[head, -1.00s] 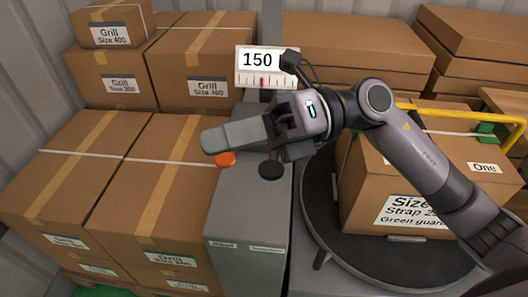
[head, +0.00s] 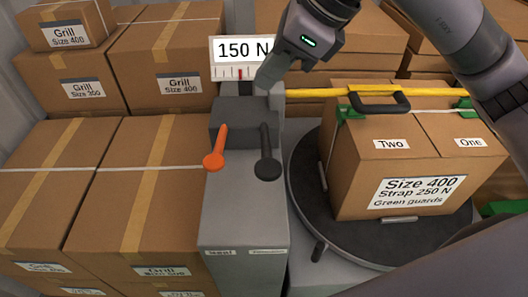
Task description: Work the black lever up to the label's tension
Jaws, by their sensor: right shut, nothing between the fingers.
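The black lever (head: 266,155) stands on a grey tensioning unit (head: 245,205) beside an orange lever (head: 216,150). Its round knob points toward me. The display (head: 241,50) behind reads 150 N, with a red mark near the middle of its scale. The carton (head: 385,165) on the right carries a label (head: 423,191) reading "Size 400, Strap 250 N, Green guards". My right gripper (head: 264,82) is shut and empty, above and behind the black lever, apart from it, close to the display's right edge. My left gripper is not in view.
The carton stands on a dark round turntable (head: 303,190). A yellow bar (head: 315,93) and a black handle (head: 380,102) cross its far side, with green guards (head: 352,107) at its edges. Stacked cartons (head: 160,190) fill the left. Space above the levers is clear.

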